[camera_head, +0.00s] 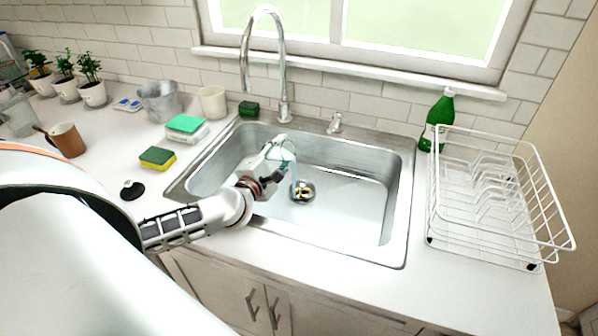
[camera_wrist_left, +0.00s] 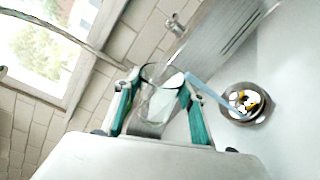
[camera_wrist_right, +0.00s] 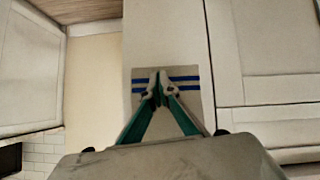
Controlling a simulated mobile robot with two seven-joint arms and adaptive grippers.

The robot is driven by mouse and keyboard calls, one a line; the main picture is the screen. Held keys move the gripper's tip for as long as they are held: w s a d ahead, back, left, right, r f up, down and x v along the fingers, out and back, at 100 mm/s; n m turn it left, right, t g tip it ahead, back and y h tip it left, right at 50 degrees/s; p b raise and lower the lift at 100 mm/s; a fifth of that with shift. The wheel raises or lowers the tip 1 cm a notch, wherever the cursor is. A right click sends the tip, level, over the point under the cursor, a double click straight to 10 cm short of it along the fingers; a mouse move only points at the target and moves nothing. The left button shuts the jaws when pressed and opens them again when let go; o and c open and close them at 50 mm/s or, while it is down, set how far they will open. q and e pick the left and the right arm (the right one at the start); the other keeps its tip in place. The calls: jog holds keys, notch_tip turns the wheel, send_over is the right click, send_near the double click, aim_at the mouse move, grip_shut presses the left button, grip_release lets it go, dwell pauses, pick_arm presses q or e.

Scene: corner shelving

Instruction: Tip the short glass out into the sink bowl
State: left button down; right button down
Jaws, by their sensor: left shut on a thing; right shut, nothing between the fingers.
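The short glass (camera_head: 285,151) is clear and held over the sink bowl (camera_head: 350,207). My left gripper (camera_head: 274,152) is shut on it. In the left wrist view the glass (camera_wrist_left: 158,98) sits between the two green fingers and looks tilted. A pale blue streak (camera_wrist_left: 212,91) runs from its rim side down towards the drain (camera_wrist_left: 246,116). Small white, yellow and black bits (camera_wrist_left: 245,100) show at the drain. How much is left in the glass I cannot tell. My right gripper (camera_wrist_right: 161,91) is shut and empty, away from the sink, facing cabinet fronts.
A tall tap (camera_head: 283,70) stands behind the bowl. A green bottle (camera_head: 437,117) and white dish rack (camera_head: 490,205) are right of the sink. Sponges (camera_head: 158,157), a brown mug (camera_head: 67,140), cups and potted plants (camera_head: 92,85) stand left. The bowl's right side is clear.

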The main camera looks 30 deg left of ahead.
pick_arm(q)
jog(key=shift+d+r+m, duration=0.1)
jog(key=shift+r+m, duration=0.1)
jog(key=shift+m, duration=0.2)
pick_arm(e)
jog(key=shift+w+a+r, duration=0.1)
jog(key=shift+w+a, duration=0.1)
jog(key=shift+w, duration=0.05)
